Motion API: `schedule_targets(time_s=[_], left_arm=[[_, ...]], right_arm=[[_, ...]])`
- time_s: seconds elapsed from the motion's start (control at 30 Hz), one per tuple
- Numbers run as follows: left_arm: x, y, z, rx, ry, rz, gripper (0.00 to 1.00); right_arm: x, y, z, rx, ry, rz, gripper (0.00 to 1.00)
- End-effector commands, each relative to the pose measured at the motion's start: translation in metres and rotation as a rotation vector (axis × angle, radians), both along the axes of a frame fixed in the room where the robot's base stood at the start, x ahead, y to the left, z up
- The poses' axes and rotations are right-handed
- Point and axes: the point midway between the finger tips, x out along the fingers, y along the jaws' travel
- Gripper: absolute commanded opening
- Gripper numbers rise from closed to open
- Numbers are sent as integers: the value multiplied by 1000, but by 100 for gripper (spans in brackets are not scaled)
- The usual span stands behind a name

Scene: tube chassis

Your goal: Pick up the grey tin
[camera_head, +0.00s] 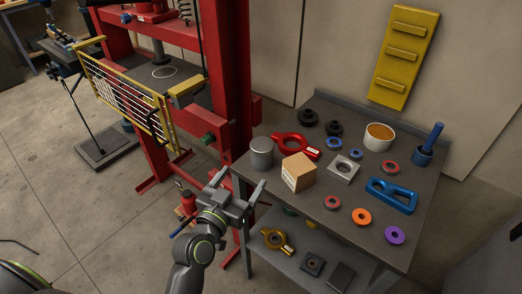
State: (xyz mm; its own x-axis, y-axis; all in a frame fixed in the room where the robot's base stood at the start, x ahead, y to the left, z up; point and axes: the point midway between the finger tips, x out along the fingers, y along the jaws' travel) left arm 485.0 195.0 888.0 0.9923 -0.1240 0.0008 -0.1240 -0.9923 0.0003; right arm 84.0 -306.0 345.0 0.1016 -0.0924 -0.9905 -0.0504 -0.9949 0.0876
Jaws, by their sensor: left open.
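My left gripper (240,181) is open and empty. It is in front of and to the left of the tin in the picture, near the table's left edge, and does not touch the tin. The fingers point up and to the right. My right gripper is not in view.
The table (318,222) also holds the tan box (299,172), a red ring part (296,144), a metal block (343,169), a blue part (392,194) and several rings. A red press frame (238,75) stands close behind on the left. A lower shelf holds more parts.

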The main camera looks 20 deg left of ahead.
Motion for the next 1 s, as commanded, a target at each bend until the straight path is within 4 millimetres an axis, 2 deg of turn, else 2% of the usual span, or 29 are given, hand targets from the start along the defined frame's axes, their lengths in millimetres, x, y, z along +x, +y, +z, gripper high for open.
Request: schedule_targets(time_s=[0.1,0.3,0.67,1.0], left_arm=[[22,-3,4,1,0,-2,82],[54,-7,2,2,1,-1,82],[77,-10,0,0,2,0,82],[114,-16,-2,0,1,2,82]], right_arm=[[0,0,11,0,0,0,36],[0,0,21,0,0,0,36],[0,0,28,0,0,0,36],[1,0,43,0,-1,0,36]])
